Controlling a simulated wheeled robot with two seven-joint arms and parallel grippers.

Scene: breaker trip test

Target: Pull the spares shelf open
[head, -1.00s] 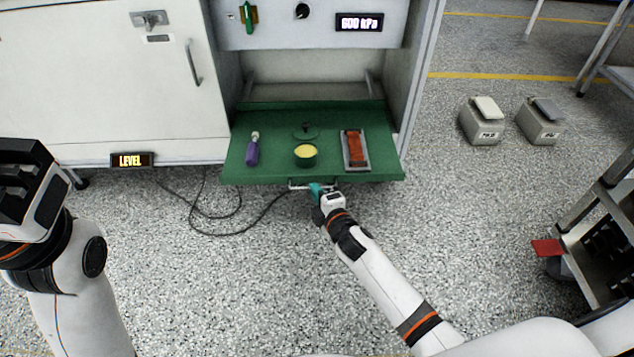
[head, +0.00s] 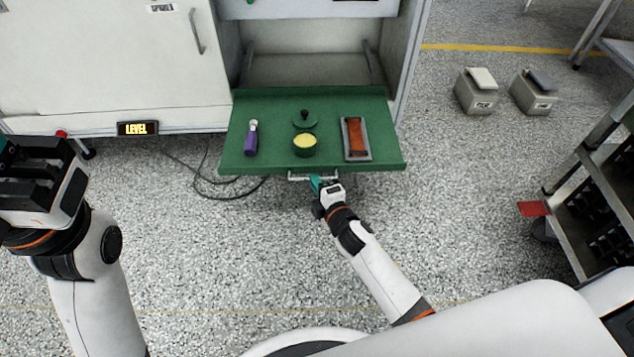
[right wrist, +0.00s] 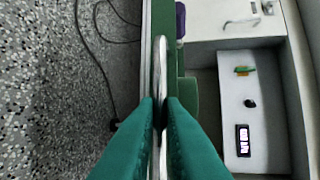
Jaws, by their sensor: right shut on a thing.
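The spares shelf is a green pull-out tray (head: 375,165) standing out from the cabinet's lower opening in the head view. A metal bar handle (head: 298,178) runs along its front edge. My right gripper (head: 316,183) is at that handle, and its teal fingers are shut on it. In the right wrist view the fingers (right wrist: 160,108) close around the handle bar (right wrist: 160,70). On the shelf lie a purple-handled tool (head: 251,140), a green tin with yellow contents (head: 304,145), a green lid with a knob (head: 304,120) and a grey tray with an orange-brown block (head: 356,140). My left gripper (head: 35,175) is at the left edge, its fingers unclear.
Dark cables (head: 215,185) lie on the floor. Two grey pedal boxes (head: 478,95) stand at right. A dark rack (head: 595,200) stands at the right edge.

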